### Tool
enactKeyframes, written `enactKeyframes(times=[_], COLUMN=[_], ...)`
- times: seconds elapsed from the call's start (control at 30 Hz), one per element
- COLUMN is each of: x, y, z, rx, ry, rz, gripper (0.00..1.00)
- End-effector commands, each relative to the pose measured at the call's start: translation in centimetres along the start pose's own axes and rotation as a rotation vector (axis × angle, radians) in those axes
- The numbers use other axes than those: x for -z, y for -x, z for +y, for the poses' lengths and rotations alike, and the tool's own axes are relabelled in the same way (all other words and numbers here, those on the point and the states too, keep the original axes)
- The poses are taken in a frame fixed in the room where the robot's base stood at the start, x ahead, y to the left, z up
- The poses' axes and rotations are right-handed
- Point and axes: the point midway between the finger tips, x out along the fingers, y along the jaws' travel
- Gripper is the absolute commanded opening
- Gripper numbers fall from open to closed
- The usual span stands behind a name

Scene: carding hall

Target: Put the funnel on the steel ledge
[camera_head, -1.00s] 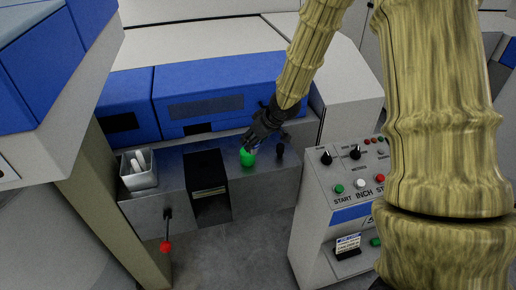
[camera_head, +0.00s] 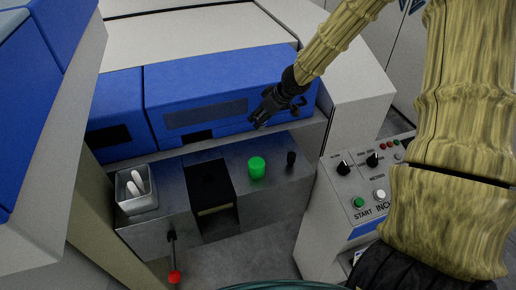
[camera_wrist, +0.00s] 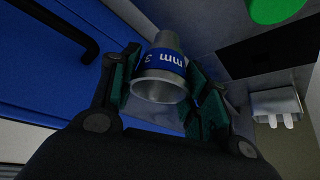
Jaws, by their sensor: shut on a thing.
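My gripper (camera_head: 266,112) is above and behind the steel ledge (camera_head: 274,153), in front of the blue machine cover. In the wrist view, my gripper (camera_wrist: 166,88) is shut on the funnel (camera_wrist: 160,86), a grey metal piece with a wide open rim, a narrower end and a blue band with white marking. The funnel is clear of the ledge. In the head view I cannot make the funnel out between the dark fingers.
On the ledge stand a green cylinder (camera_head: 257,168), a small dark knob-like piece (camera_head: 291,158) and a metal bin (camera_head: 137,203) with white rolls. A black-framed opening (camera_head: 209,183) splits the ledge. A red-tipped lever (camera_head: 174,277) hangs in front. A control panel (camera_head: 352,184) stands right.

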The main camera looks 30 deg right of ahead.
Motion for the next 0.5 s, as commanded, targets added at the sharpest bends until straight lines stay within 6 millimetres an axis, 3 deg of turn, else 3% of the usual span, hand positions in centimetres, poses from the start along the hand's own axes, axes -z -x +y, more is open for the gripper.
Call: enactKeyframes(times=[0.5], x=[-2.5], y=[-4.6], z=[-0.1], rx=[0.002], ry=[0.002], rz=[-0.002], gripper=[0.18])
